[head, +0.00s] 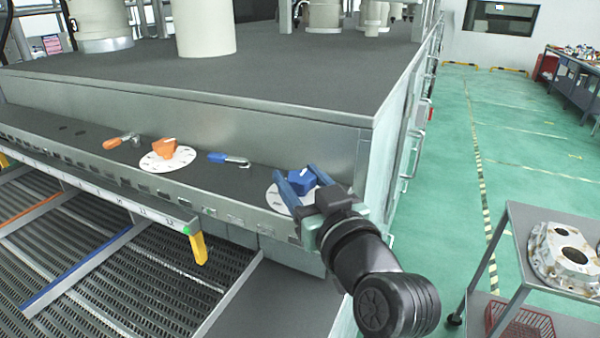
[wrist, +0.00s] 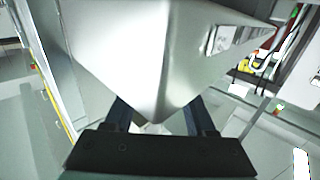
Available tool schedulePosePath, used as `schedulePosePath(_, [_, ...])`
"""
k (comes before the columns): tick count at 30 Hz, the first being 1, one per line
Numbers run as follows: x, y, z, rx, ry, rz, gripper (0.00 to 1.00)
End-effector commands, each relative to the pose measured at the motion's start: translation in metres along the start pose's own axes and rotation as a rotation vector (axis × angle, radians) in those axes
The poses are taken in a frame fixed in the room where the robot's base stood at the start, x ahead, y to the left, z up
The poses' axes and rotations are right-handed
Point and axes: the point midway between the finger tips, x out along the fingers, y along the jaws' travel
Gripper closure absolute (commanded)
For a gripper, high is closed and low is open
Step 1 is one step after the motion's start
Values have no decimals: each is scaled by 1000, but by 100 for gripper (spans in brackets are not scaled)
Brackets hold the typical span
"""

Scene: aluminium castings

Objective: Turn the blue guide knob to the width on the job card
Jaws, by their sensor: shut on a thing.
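The blue guide knob (head: 301,183) sits on a white round dial (head: 281,203) near the right end of the machine's front ledge. My gripper (head: 297,173) reaches it from the front right and is shut on it, one finger on each side. The fingers and wrist cover part of the knob and dial, so the setting cannot be read. In the wrist view my gripper's fingers (wrist: 158,112) show below a metal corner, and the knob cannot be made out. The blue guide rail (head: 75,273) lies over the slatted bed. No job card can be made out.
An orange knob (head: 165,148) on its own dial, an orange lever (head: 121,141) and a blue lever (head: 228,158) share the ledge. A numbered scale (head: 130,207) runs along the front, with a yellow end piece (head: 199,248). A cart with a casting (head: 567,255) stands at right.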

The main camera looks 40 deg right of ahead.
Motion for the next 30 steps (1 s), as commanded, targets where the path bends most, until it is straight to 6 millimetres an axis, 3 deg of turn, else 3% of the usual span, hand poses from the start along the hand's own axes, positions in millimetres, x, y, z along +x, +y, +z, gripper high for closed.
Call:
schedulePosePath(21, [0,2,3,-3,3,-635,100])
schedulePosePath(30, [0,1,2,-1,1,-821,100])
